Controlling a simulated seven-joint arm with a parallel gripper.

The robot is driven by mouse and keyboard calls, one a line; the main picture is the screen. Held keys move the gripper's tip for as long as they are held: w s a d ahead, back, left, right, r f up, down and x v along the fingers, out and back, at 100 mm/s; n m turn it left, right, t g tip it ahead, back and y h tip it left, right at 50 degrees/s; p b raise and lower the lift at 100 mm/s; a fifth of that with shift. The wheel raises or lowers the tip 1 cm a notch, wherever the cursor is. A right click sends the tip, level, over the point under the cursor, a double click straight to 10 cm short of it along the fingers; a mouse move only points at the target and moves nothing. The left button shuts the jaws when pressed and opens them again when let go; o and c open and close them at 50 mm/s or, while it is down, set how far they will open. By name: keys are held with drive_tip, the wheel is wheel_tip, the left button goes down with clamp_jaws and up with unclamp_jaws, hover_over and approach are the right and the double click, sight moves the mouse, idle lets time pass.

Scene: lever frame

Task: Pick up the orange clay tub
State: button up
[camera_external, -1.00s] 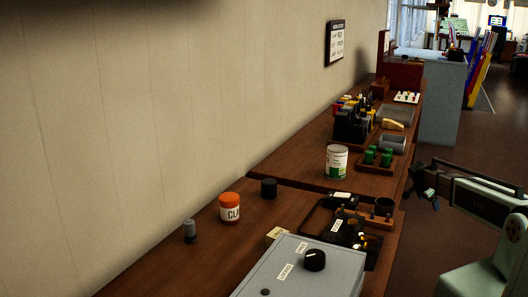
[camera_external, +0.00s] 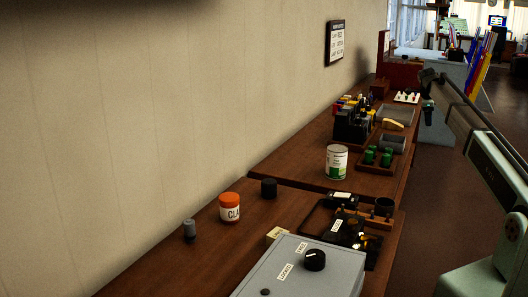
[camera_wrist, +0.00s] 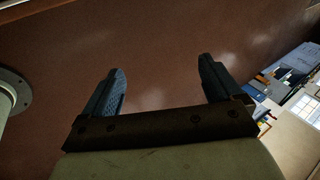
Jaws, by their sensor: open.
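The orange clay tub (camera_external: 230,208) stands upright on the wooden bench, left of centre in the external view. It has an orange lid and a white label reading "CLA". My gripper (camera_external: 428,104) is raised to the right of the bench, well apart from the tub. In the wrist view my gripper (camera_wrist: 162,85) has its two fingers spread, with nothing between them. The tub does not show in the wrist view.
A grey cylinder (camera_external: 190,230) and a black cylinder (camera_external: 269,188) flank the tub. A grey box with a knob (camera_external: 300,272) stands in front. A white-green can (camera_external: 336,162), a black tray (camera_external: 318,222) and green pieces (camera_external: 379,157) lie further right.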

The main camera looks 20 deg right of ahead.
drive_tip(key=w+a+r+m+t+y, duration=0.15)
drive_tip(key=a+r, duration=0.25)
drive_tip(key=r, duration=0.4)
drive_tip(key=w+a+r+g+y, duration=0.1)
drive_tip(key=w+a+r, duration=0.2)
drive_tip(key=a+r, duration=0.3)
drive_tip(key=a+f+n+y, duration=0.1)
drive_tip(key=a+f+n, duration=0.1)
drive_tip(key=a, duration=1.7)
drive_tip(key=a+f+n+y, duration=0.1)
drive_tip(key=a+f+n, duration=0.1)
drive_tip(key=a, duration=1.7)
drive_tip(key=n+g, duration=0.4)
drive_tip(key=n, duration=0.1)
approach(228, 196)
drive_tip(key=shift+s+d+t+y, duration=0.1)
drive_tip(key=shift+d+t+y, duration=0.15)
drive_tip(key=shift+y, duration=0.1)
drive_tip(key=shift+s+a+f, duration=0.15)
drive_tip(key=shift+s+f, duration=0.05)
drive_tip(key=shift+f, duration=0.05)
wheel_tip(228, 196, down, 8)
drive_tip(key=shift+f, duration=0.1)
drive_tip(key=shift+d+f, duration=0.2)
drive_tip(key=shift+f, duration=0.4)
drive_tip(key=shift+d+f, duration=0.1)
drive_tip(key=shift+f, duration=1.85)
